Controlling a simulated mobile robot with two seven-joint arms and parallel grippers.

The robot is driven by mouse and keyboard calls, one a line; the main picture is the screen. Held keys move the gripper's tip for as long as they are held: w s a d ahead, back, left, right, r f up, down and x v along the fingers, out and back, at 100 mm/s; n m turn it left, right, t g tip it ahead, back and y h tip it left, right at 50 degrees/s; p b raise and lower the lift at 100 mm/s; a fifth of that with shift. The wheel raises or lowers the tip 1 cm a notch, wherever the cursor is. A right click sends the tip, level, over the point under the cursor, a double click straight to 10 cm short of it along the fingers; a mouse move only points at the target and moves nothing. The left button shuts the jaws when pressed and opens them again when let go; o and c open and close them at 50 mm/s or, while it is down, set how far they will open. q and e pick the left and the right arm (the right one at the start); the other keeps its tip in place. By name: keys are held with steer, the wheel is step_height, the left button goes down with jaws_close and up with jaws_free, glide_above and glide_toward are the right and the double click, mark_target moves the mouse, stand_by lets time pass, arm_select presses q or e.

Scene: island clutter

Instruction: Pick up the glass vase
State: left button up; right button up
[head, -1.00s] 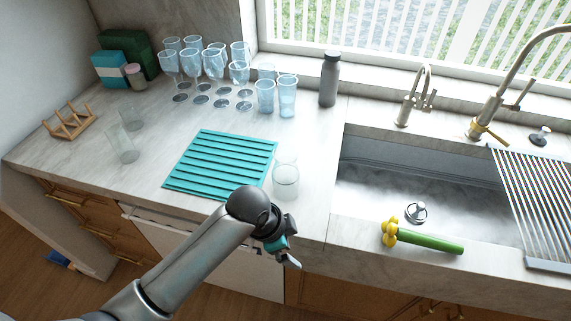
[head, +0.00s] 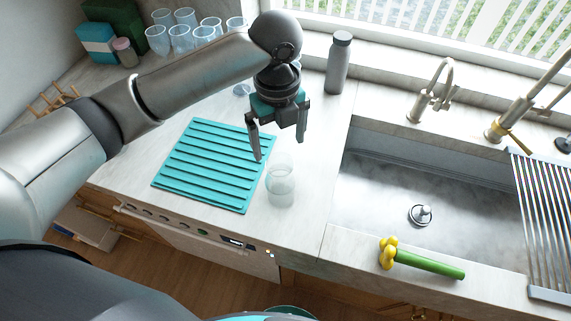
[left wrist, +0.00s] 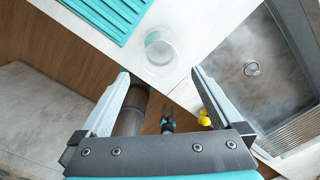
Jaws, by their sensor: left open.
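The glass vase (head: 281,187) is a clear, nearly colourless cylinder standing upright on the counter, just right of the teal ribbed mat. It also shows in the left wrist view (left wrist: 160,50), beyond the fingertips. My left gripper (head: 280,150) is open and empty, its fingers pointing down above and slightly behind the vase in the head view. In the left wrist view my left gripper (left wrist: 160,74) has its fingers wide apart with nothing between the tips. The vase appears apart from both fingers.
The teal mat (head: 207,165) lies left of the vase. Several blue-tinted glasses (head: 180,38) stand at the back, partly hidden by my arm. A grey bottle (head: 339,62) stands near the window. The sink (head: 400,190) opens to the right, with a yellow-and-green object (head: 425,264) on its front edge.

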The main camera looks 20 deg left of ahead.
mark_target(281, 179)
arm_select(q)
steer(key=f, duration=0.4)
steer(key=shift+s+f, duration=0.25)
steer(key=shift+f, duration=0.15)
steer(key=shift+w+f, duration=0.15)
steer(key=shift+f, duration=2.4)
steer(key=shift+w+f, duration=0.1)
steer(key=shift+f, duration=2.45)
steer(key=c, duration=1.5)
steer(key=shift+r, duration=0.1)
steer(key=shift+c, duration=0.2)
arm_select(e)
steer(key=s, duration=0.3)
steer(key=shift+s+f+g, duration=0.1)
steer(key=shift+s+g, duration=0.2)
steer(key=shift+s, duration=0.05)
arm_select(q)
steer(key=shift+r, duration=0.1)
